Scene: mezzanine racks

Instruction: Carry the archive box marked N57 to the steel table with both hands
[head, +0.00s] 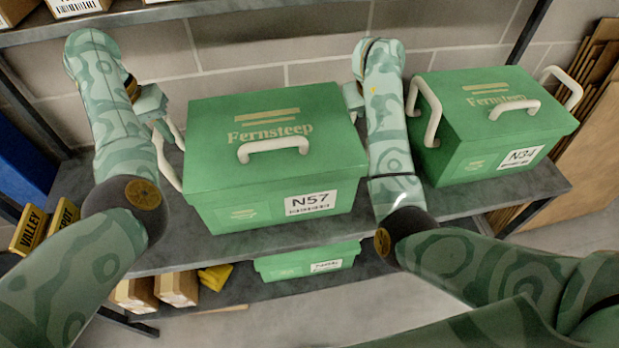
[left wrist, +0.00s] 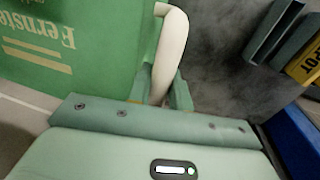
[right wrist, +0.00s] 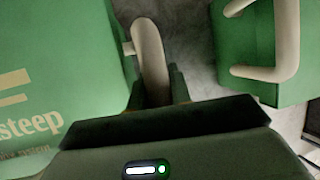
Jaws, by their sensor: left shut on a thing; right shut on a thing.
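The green archive box marked N57 (head: 225,168) is on the grey shelf in the head view, level, lid on, label facing me. My left gripper (head: 157,118) is shut on its left white side handle (head: 168,165). The left wrist view shows this handle (left wrist: 171,45) between the fingers (left wrist: 163,90). My right gripper (right wrist: 160,88) is shut on the right white side handle (right wrist: 150,50). In the head view my right forearm hides most of that grip. The steel table is not in view.
A second green box, marked N34 (head: 460,130), stands close to the right of my right arm. A shelf (head: 400,265) lies under both boxes, with another green box (head: 285,265) below. A shelf above (head: 150,14), a block wall behind and rack posts bound the space.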

